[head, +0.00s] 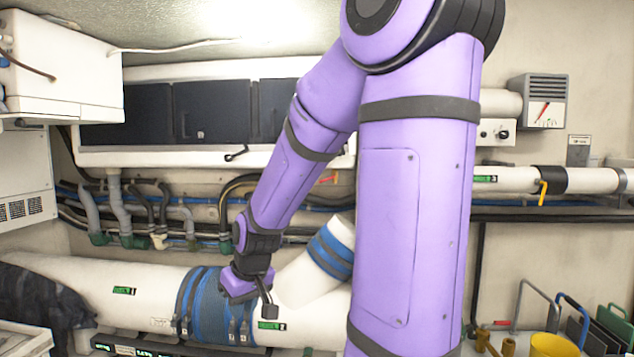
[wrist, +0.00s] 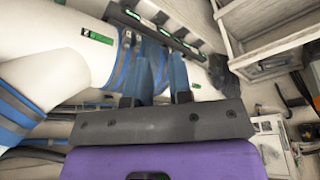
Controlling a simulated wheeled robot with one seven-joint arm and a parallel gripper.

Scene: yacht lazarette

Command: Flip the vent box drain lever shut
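I take these for the drain lever and the vent box, but no label is readable. My gripper (head: 266,296) hangs low in front of the thick white hose, well below the lever and slightly right of it. I cannot make out the lever in the wrist view.
A thick white hose (head: 75,277) with blue bands runs below. Several pipes and cables line the wall under the box. A yellow lever (head: 542,193) sits on a white pipe at right. A yellow bucket (head: 553,346) stands lower right. My arm hides the box's right part.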

